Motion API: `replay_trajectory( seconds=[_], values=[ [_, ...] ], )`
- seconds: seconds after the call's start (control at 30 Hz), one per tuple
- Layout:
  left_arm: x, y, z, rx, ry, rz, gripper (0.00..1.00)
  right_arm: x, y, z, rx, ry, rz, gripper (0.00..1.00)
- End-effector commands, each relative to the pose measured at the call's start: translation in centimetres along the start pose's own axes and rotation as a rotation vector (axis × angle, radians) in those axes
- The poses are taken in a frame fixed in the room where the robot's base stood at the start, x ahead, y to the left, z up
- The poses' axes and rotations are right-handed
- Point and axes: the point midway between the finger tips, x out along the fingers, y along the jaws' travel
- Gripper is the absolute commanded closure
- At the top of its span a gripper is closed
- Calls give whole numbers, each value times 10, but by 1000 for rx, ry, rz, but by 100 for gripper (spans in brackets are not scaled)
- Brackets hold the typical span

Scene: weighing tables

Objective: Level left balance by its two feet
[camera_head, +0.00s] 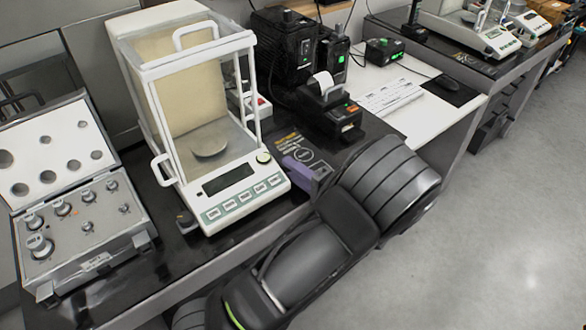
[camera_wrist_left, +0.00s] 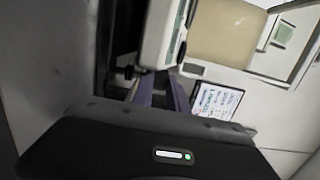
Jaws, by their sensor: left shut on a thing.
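The left balance (camera_head: 228,200) is a white instrument with a glass draft shield, round pan and green-keyed front panel, standing on the dark bench. Its left front foot (camera_head: 185,221) shows as a dark knob under the front left corner. The right front foot is hidden in the head view by my left gripper (camera_head: 304,172), whose purple fingers are at the front right corner. In the wrist view, the gripper's fingers (camera_wrist_left: 161,93) reach to the balance's near corner (camera_wrist_left: 160,35) and are shut on the foot there; the grip itself is hard to see. My right gripper is out of view.
An open case of weights (camera_head: 85,215) stands left of the balance. A black printer (camera_head: 328,108) and a keyboard (camera_head: 391,97) are behind my arm. A printed card (camera_wrist_left: 216,101) lies near the fingers. Another balance (camera_head: 490,38) stands on the far table.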

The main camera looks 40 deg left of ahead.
Motion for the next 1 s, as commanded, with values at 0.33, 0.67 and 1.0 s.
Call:
replay_trajectory(
  seconds=[0.33,0.67,1.0],
  values=[
    [0,-1,3,2,104,-2,100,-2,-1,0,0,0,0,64],
    [0,0,3,-1,127,1,80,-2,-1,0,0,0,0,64],
    [0,0,3,0,126,1,60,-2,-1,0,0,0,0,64]
  ],
)
